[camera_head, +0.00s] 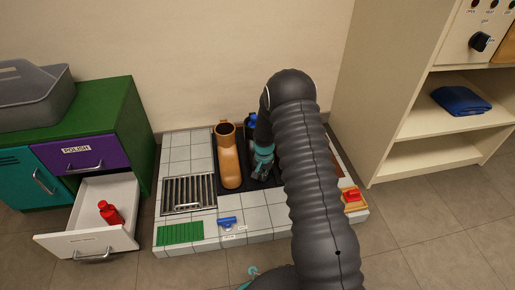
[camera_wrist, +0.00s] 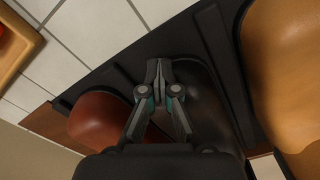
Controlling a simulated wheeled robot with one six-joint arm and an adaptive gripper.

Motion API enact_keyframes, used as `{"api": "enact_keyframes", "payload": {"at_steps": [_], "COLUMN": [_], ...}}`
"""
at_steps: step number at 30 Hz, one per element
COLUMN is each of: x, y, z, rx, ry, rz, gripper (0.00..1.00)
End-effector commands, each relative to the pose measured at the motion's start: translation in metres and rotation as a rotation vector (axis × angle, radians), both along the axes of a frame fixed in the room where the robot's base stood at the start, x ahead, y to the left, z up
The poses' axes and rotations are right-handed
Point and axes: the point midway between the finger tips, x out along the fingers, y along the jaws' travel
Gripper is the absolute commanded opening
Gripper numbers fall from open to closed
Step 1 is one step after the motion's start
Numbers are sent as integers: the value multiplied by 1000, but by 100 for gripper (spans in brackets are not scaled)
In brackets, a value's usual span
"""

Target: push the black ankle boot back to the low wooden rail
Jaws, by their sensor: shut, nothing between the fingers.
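The black ankle boot (camera_wrist: 208,105) shows in the wrist view, its dark rounded toe just right of my gripper (camera_wrist: 158,68). My gripper's fingers are together and empty, at the boot's toe end over the black tray (camera_wrist: 110,72). I cannot tell whether they touch the boot. In the head view my gripper (camera_head: 262,172) is low over the tray, right of the tall tan boot (camera_head: 228,160). There the black boot is mostly hidden by my arm. I cannot make out the low wooden rail clearly at the back, where my arm covers much of the view.
A red-brown shoe (camera_wrist: 98,120) lies left of my gripper in the wrist view; the tan boot (camera_wrist: 285,75) is at the right. On the tiled platform (camera_head: 180,150) are a metal grate (camera_head: 188,193), a green mat (camera_head: 180,233) and a blue tool (camera_head: 227,222). An open drawer (camera_head: 90,240) stands left.

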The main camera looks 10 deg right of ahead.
Motion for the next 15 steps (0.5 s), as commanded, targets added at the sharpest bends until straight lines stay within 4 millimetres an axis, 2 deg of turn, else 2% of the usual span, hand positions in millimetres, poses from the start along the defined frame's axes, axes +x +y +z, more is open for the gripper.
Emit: {"api": "enact_keyframes", "payload": {"at_steps": [15], "x": [19], "y": [0], "z": [0], "rx": [0], "ry": [-4], "rz": [0], "gripper": [0]}}
